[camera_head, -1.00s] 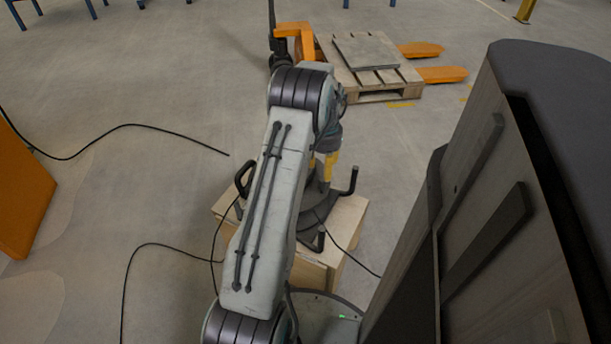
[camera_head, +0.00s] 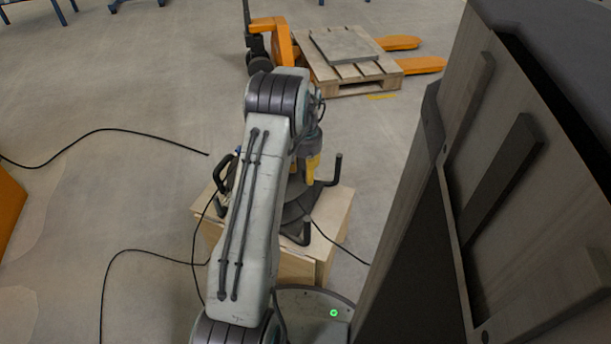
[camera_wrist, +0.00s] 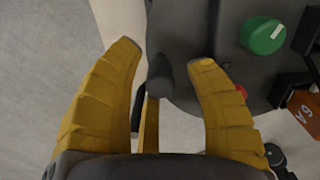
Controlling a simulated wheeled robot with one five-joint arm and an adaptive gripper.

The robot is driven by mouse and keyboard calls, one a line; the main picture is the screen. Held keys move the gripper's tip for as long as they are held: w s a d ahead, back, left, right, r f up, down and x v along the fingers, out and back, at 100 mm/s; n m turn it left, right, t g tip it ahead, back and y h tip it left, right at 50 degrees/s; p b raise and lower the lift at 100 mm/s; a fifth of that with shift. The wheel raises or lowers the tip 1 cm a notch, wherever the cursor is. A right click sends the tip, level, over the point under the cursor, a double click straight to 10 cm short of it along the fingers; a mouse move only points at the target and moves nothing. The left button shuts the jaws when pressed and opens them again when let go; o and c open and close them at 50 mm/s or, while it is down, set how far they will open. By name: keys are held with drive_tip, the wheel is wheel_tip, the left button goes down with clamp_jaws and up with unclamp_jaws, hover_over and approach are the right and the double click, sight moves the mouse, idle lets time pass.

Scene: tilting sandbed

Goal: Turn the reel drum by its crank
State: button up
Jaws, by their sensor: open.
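The reel drum (camera_head: 292,211) is dark grey and sits on a light wooden box, partly hidden behind my arm. In the wrist view its grey body (camera_wrist: 183,90) fills the upper middle. A dark rounded upright knob, apparently the crank grip (camera_wrist: 160,72), stands between my fingers. My gripper (camera_wrist: 165,58) has yellow fingers and is open, one finger on each side of the knob, with visible gaps. In the head view my gripper (camera_head: 313,165) is a small yellow patch just above the drum. Whether the knob's lower part touches anything is hidden.
The wooden box (camera_head: 338,212) stands on the floor. A tall wood-and-dark panel (camera_head: 425,190) stands close at right. Black cables (camera_head: 120,252) lie at left. A pallet (camera_head: 350,88) on an orange pallet truck is behind.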

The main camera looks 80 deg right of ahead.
drive_tip(key=shift+f, duration=0.35)
clamp_jaws()
idle(0.3)
